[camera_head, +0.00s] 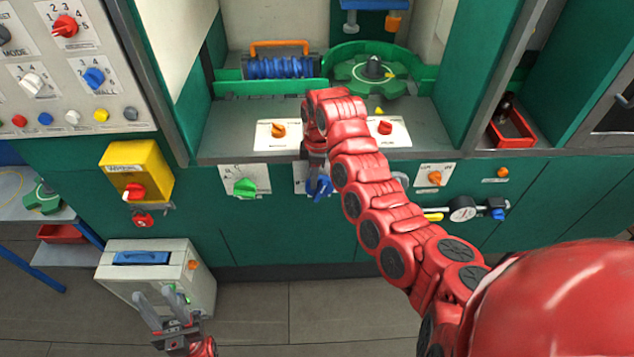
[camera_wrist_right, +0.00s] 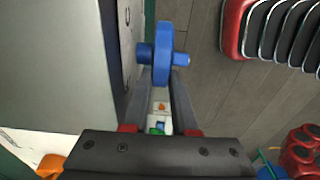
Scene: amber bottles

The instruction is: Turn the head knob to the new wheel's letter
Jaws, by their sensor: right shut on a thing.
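A blue knob (camera_head: 320,188) sits on a pale plate on the green machine front, partly hidden by my right arm; I cannot read its letters. My right gripper (camera_head: 318,176) is shut on this knob from above. The right wrist view shows the blue knob (camera_wrist_right: 164,55) between the two fingertips. A green toothed wheel (camera_head: 353,75) sits on a dark post in the machine's bay. Another green wheel (camera_head: 45,199) lies on the side table at left. My left gripper (camera_head: 158,296) is open and empty at lower left, before a grey box.
A green knob (camera_head: 245,187) on a lettered plate is left of the blue one, and an orange knob (camera_head: 434,178) is to the right. A yellow box (camera_head: 137,172) with a red knob juts out. The grey box (camera_head: 160,270) stands low left.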

